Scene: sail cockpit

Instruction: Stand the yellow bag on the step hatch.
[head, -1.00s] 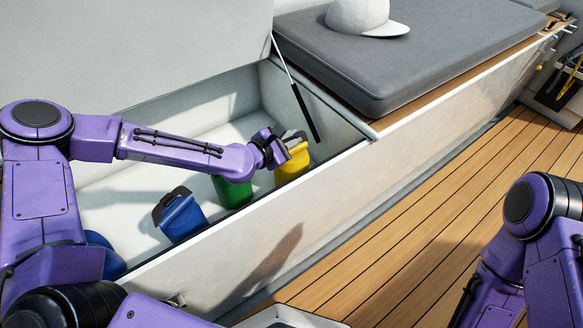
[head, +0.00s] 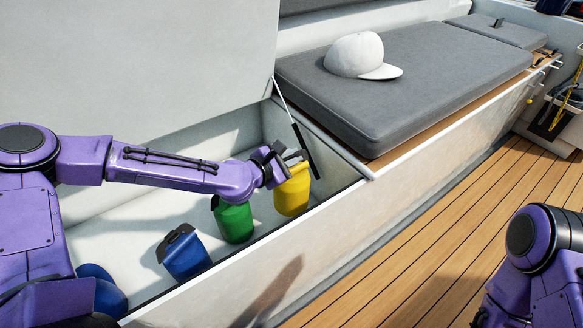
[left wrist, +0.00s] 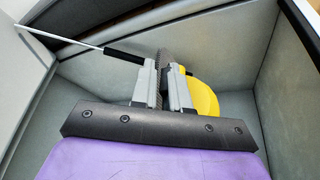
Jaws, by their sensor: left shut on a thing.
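The yellow bag (head: 292,192) hangs upright from my left gripper (head: 288,160) inside the open locker, near its right end. The left gripper is shut on the top of the bag. In the left wrist view the yellow bag (left wrist: 203,98) shows behind the fingers (left wrist: 163,82), partly hidden by them. My right arm is at the lower right of the head view, with its gripper out of the frame. I cannot make out the step hatch.
A green bag (head: 234,220) and a blue bag (head: 184,254) stand in the locker (head: 240,272). A lid strut (head: 304,150) rises close to the yellow bag. A white cap (head: 354,56) rests on the grey cushion (head: 420,84). The teak floor (head: 440,215) is clear.

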